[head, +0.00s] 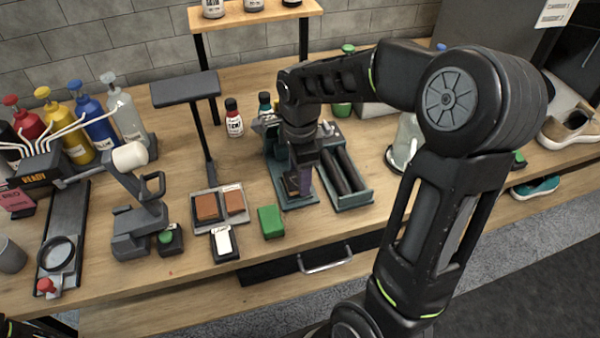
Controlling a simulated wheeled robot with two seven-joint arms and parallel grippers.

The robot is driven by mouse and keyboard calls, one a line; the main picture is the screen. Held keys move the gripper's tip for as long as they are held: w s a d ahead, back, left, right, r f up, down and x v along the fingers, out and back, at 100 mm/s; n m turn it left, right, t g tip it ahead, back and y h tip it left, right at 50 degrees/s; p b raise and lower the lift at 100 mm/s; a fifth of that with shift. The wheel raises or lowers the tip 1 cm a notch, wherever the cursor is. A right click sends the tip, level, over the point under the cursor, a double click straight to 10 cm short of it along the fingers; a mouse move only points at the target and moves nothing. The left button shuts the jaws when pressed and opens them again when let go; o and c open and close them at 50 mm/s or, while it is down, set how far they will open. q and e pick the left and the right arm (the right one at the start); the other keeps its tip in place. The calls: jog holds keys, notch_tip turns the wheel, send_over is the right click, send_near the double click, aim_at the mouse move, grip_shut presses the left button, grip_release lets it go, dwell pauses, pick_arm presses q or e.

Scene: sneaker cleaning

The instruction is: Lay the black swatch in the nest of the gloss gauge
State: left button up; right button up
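My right arm reaches in from the lower right and bends down over the middle of the table. Its gripper (300,188) points down at a grey-teal base plate (283,172) of a bench device. The fingers are small and dark, and I cannot tell whether they hold anything. I cannot make out the black swatch; it may be hidden by the gripper. Which device is the gloss gauge is not clear. Two brown swatches (207,207) lie in a light tray left of the gripper. My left gripper is not in view.
A green block (270,221) and a small dark device with a white face (224,243) lie near the front edge. A rack with dark rollers (344,172) stands right of the gripper. Bottles (100,122) and a grey stand (140,210) fill the left.

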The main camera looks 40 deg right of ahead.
jog(key=shift+f+b, duration=0.3)
jog(key=shift+f, duration=0.1)
dwell(0.8)
jog(key=shift+r, duration=0.4)
jog(key=shift+f, duration=0.25)
dwell(1.6)
jog(key=shift+f, duration=0.3)
jog(key=shift+r, duration=0.15)
jog(key=shift+r, duration=0.4)
dwell(0.6)
jog(key=shift+f, duration=0.55)
dwell(0.9)
jog(key=shift+r, duration=0.25)
